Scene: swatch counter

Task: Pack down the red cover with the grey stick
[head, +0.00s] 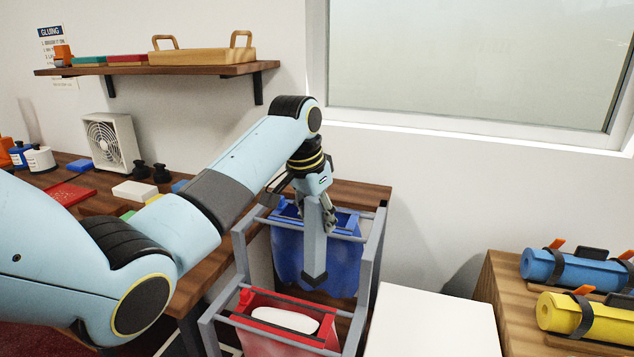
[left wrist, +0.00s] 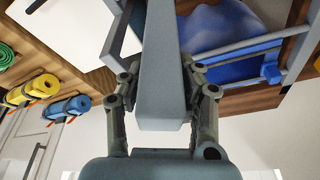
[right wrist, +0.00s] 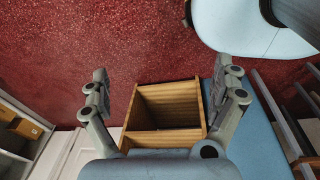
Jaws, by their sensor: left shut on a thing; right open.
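The red cover (head: 253,341) hangs open in the front part of the grey frame, with a white oblong thing (head: 285,319) in its mouth. My left gripper (head: 322,207) is shut on the grey stick (head: 314,245) and holds it roughly upright. In the left wrist view the stick (left wrist: 160,65) runs between the fingers. My right gripper (right wrist: 162,75) is open and empty, seen only in the right wrist view.
The grey frame (head: 367,262) has raised rails around both covers. A white box top (head: 432,322) lies to its right, then a wooden counter with blue (head: 570,268) and yellow rolls (head: 590,320). An open wooden box (right wrist: 168,137) stands below my right gripper.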

